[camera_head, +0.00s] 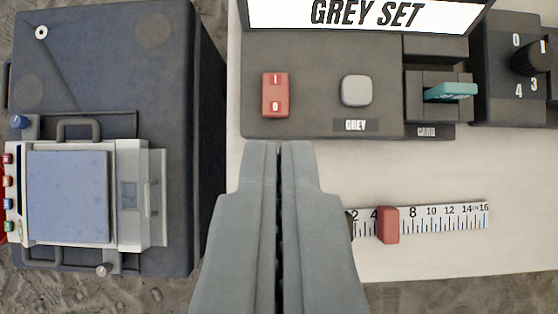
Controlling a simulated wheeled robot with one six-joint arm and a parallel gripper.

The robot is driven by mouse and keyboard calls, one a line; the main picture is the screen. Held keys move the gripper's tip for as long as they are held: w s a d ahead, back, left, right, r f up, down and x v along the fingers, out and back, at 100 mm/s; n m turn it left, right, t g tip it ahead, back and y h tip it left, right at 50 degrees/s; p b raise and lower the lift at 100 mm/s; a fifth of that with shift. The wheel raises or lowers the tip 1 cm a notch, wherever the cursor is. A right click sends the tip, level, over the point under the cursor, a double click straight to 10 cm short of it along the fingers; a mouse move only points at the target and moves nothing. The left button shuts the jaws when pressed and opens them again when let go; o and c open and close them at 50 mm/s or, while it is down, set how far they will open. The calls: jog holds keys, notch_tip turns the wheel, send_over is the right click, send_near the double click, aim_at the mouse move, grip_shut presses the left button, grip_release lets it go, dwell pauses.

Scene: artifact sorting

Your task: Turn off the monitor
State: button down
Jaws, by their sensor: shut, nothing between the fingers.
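A lit screen (365,14) reading "GREY SET" shows at the top edge, and only its lower part is in view. Below it is a dark control panel (315,60). The panel carries a red rocker switch (275,95) marked 1 and 0, and a grey button (356,90) above a "GREY" label. My gripper (279,148) is shut and empty. Its fingertips appear just below the panel's front edge, under the red switch. I cannot tell how high they are above the surface.
A teal card (450,91) sits in a slot marked "CARD", with a black numbered knob (531,59) to its right. A ruler (450,217) with a red slider (388,225) lies on the pale tabletop (420,170). A dark blue case (180,60) holding a white device (130,160) stands left.

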send_over(279, 105)
jog(key=s, duration=0.2)
jog(key=f, duration=0.6)
jog(key=shift+w+f, duration=0.15)
jog(key=shift+w, duration=0.1)
jog(key=shift+s+f, duration=0.2)
jog(key=shift+f, duration=0.9)
jog(key=shift+s+f, duration=0.1)
jog(key=shift+f, duration=0.7)
jog(key=shift+s+f, duration=0.3)
jog(key=shift+f, duration=0.35)
jog(key=shift+r, duration=0.2)
jog(key=shift+r, duration=0.6)
